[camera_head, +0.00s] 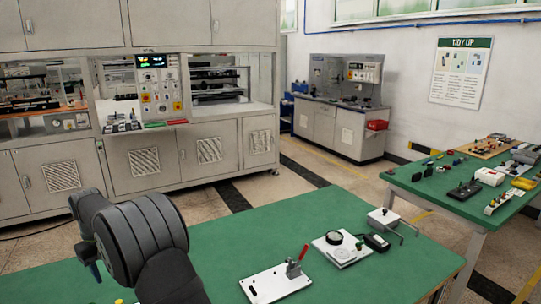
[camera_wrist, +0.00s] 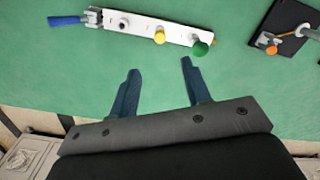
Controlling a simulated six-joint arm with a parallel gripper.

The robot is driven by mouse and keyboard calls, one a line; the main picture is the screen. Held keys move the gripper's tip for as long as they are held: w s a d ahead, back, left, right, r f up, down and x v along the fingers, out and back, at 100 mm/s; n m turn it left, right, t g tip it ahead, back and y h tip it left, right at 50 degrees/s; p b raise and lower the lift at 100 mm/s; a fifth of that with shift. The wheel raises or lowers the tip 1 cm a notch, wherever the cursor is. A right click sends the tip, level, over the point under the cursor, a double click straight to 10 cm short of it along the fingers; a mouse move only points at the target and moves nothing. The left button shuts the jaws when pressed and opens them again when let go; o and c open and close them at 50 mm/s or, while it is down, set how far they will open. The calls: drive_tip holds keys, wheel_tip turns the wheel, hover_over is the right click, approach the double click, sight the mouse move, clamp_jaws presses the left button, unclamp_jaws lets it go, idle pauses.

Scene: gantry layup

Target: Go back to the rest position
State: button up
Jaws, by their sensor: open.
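My gripper (camera_wrist: 158,80) shows in the wrist view with its two blue fingers apart and nothing between them. It is over the near edge of the green table (camera_wrist: 75,85). A white strip with a blue-handled clamp and yellow and green knobs (camera_wrist: 140,25) lies beyond the fingertips, apart from them. In the head view my dark arm stands at the lower left and hides part of the green table (camera_head: 235,235). The gripper's fingers are mostly hidden there.
On the table's right side are a white plate with a red-handled clamp (camera_head: 275,284), a white device with a round dial (camera_head: 341,248) and a grey box (camera_head: 384,219). A dark plate (camera_wrist: 287,28) lies at the wrist view's upper right. A second green table (camera_head: 448,200) stands behind right.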

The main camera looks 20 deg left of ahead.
sight(119, 302)
wheel_tip(119, 302, down, 12)
drive_tip(key=shift+f, duration=0.15)
wheel_tip(119, 302, up, 7)
drive_tip(key=shift+f, duration=0.1)
drive_tip(key=shift+r, duration=0.95)
